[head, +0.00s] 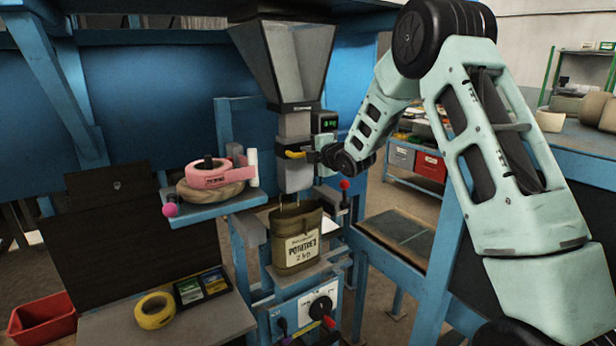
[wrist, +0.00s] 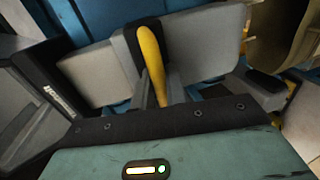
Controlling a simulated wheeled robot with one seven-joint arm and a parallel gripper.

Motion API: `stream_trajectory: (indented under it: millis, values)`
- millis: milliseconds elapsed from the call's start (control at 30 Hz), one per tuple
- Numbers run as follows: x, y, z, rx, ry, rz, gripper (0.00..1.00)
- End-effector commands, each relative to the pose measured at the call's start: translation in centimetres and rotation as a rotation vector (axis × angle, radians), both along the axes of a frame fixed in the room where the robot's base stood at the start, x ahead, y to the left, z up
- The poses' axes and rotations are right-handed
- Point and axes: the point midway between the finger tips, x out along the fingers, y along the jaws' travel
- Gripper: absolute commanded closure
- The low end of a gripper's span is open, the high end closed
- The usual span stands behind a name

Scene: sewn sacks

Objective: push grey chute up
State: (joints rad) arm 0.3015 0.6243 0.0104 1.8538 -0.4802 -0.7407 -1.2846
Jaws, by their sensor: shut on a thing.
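The grey chute (head: 295,168) hangs upright under the dark funnel-shaped hopper (head: 285,60). A yellow handle (head: 293,155) sticks out across its front. My gripper (head: 312,157) is at the right of the chute, shut on the yellow handle. In the wrist view the yellow handle (wrist: 150,65) stands between my gripper's fingers (wrist: 155,90), with the grey chute (wrist: 205,45) behind it. An olive sack (head: 297,238) labelled potatoes stands below the chute, its mouth a little under the chute's lower end. The exact contact of the fingertips is partly hidden.
A blue side shelf (head: 215,208) at the left holds pink tape (head: 208,175) and a rope coil. A lever with a red knob (head: 345,185) stands close right of the chute. Yellow tape (head: 155,310) lies on the lower left table, beside a red bin (head: 42,318).

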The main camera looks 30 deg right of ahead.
Motion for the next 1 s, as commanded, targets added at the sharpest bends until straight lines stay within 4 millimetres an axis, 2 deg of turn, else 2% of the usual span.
stream_trajectory:
  millis: [33,100,300,500,800,833,900,1000]
  values:
    - [0.1,0.0,1.8,-0.004,-0.012,0.0,1.0]
    - [0.1,0.0,3.3,-0.004,-0.011,0.0,1.0]
    - [0.1,-0.1,6.3,-0.003,-0.008,0.0,1.0]
    - [0.1,-0.1,7.3,-0.001,-0.006,-0.001,1.0]
    - [0.1,-0.1,7.6,-0.001,-0.011,-0.001,1.0]
    - [0.1,-0.1,7.6,-0.001,-0.012,-0.001,0.83]
    - [0.1,-0.1,7.6,-0.001,-0.011,-0.001,0.67]
    - [0.1,-0.1,7.4,-0.001,-0.008,-0.001,0.67]
